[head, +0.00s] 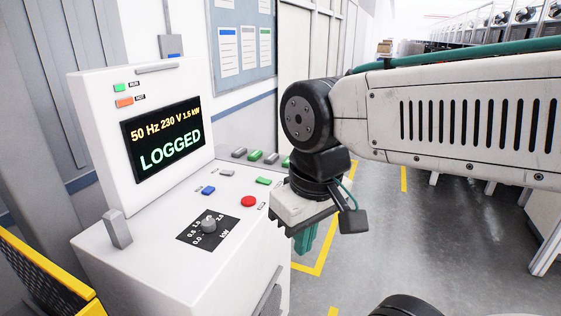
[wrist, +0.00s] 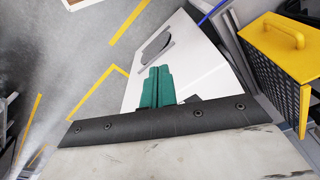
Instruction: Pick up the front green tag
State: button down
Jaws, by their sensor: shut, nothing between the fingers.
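Two small green tags lie in a row with grey ones along the back of the white console's top in the head view. One green tag (head: 255,155) shows whole; the other (head: 286,162) is partly hidden by my arm. I cannot tell for sure which counts as the front one. My gripper (head: 303,248) points down with its teal fingers shut and empty, beside the console's right edge and apart from the tags. In the wrist view the shut fingers (wrist: 157,84) show against the console's white side, with no tag between or near them.
The console (head: 165,245) carries a screen (head: 163,136) reading LOGGED, a knob (head: 209,224), a red button (head: 248,201), a blue button (head: 208,190) and a green button (head: 263,181). A yellow-framed mesh guard (head: 40,275) stands at left. Open floor (head: 385,230) lies to the right.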

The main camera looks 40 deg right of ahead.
aim_at(285, 163)
jog(key=k, duration=1.25)
jog(key=z, duration=0.65)
jog(key=i, duration=0.4)
jog(key=z, duration=0.8)
jog(key=i, duration=1.2)
jog(key=u, duration=0.9)
jog(key=i, duration=0.3)
jog(key=u, duration=0.35)
